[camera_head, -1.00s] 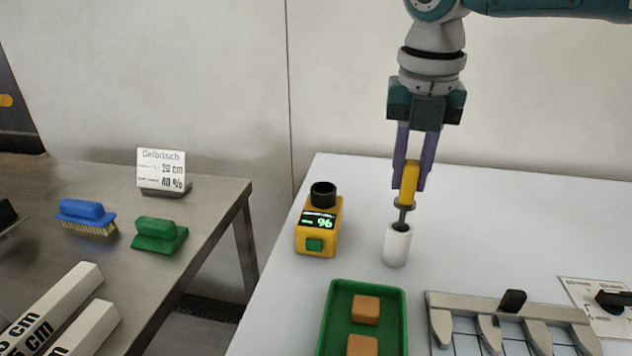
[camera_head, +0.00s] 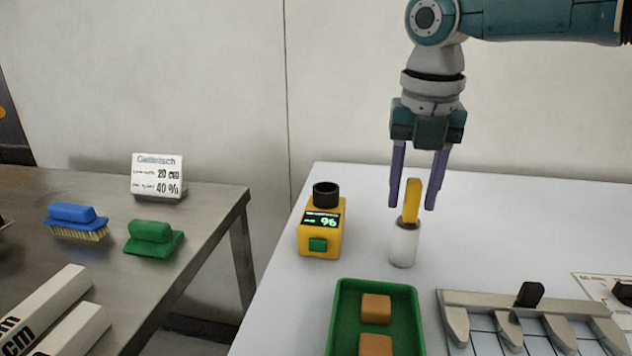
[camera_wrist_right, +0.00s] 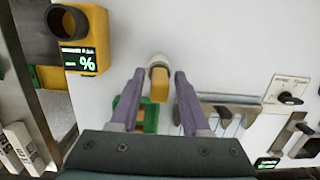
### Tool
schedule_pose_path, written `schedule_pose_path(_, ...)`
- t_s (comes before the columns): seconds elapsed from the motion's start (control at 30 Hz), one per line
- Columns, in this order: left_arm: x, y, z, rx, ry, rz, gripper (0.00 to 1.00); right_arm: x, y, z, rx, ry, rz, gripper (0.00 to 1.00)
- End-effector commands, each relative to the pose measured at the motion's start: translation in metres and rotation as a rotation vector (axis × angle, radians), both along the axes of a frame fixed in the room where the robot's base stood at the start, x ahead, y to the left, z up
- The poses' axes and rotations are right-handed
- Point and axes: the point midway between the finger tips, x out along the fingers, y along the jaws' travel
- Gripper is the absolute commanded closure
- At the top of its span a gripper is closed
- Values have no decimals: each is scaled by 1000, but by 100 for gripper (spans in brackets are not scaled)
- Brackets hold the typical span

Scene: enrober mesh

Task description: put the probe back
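The probe (camera_head: 411,200) has a yellow handle and stands nearly upright in the white cylindrical holder (camera_head: 403,246) on the white table. Its lower part is hidden inside the holder. My right gripper (camera_head: 412,206) is open, its two purple fingers apart on either side of the yellow handle with gaps. The right wrist view shows the handle (camera_wrist_right: 159,92) between the open fingers. The yellow meter (camera_head: 320,228) with a black round top and a display reading about 96 stands left of the holder. My left gripper is not in view.
A green tray (camera_head: 345,318) with brown blocks lies in front of the holder. A metal comb-like fixture (camera_head: 575,302) is at the right front.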

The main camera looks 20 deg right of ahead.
Motion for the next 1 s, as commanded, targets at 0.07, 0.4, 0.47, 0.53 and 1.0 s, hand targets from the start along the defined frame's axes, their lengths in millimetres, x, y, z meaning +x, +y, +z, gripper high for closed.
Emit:
schedule_pose_path(0.07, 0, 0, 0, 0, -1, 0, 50, 0, 0, 0, 0, 0, 0, 46)
schedule_pose_path(0.4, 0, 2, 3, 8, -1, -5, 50, 0, 1, 10, 1, -2, 1, 46)
schedule_pose_path(0.47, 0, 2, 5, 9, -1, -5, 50, -1, 1, 20, 2, -4, 2, 46)
schedule_pose_path(0.53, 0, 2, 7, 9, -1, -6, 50, -2, 2, 34, 1, -4, 1, 46)
schedule_pose_path(1.0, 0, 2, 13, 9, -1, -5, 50, -12, 8, 118, 1, -2, 0, 46)
